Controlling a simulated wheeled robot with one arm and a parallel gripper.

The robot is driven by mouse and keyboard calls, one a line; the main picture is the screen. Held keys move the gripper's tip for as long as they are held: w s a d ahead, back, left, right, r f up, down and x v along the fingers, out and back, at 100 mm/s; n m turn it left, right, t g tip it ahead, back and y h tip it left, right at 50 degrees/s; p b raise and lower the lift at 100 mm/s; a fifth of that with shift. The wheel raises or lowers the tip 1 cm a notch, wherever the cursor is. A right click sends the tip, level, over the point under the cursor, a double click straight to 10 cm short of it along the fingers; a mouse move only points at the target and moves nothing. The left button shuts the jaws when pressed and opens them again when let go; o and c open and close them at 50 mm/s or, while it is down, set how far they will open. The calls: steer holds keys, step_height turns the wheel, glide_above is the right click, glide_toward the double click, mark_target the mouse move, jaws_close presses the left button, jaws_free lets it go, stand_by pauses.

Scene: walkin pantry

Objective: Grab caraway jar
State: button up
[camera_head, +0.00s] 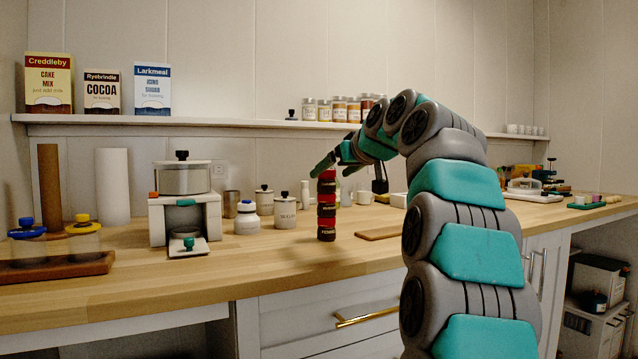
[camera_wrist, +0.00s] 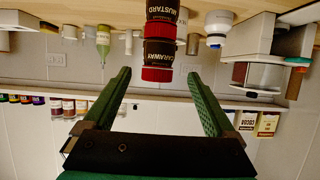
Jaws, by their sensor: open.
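The caraway jar (camera_head: 326,186) is the top jar of an upright stack on the wooden counter. It has a dark label and a red lid. In the upside-down wrist view, the caraway jar (camera_wrist: 158,54) shows its name, with the mustard jar (camera_wrist: 162,13) directly under it. The fennel jar (camera_head: 326,233) is at the base of the stack. My gripper (camera_head: 338,167) is open at the top of the stack. In the wrist view, the red lid appears between the fingertips of my gripper (camera_wrist: 158,74), with gaps on both sides; nothing is held.
A cutting board (camera_head: 382,233) lies right of the stack. A wall shelf (camera_head: 200,120) behind carries boxes and several spice jars (camera_head: 340,108). The counter in front of the stack is clear.

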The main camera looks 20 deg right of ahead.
mark_target(321, 180)
steer(key=shift+d+p+x, duration=0.2)
steer(key=shift+p+x, duration=0.35)
steer(key=shift+x, duration=3.3)
steer(key=shift+r, duration=0.1)
steer(key=shift+c, duration=0.3)
steer(key=c, duration=1.4)
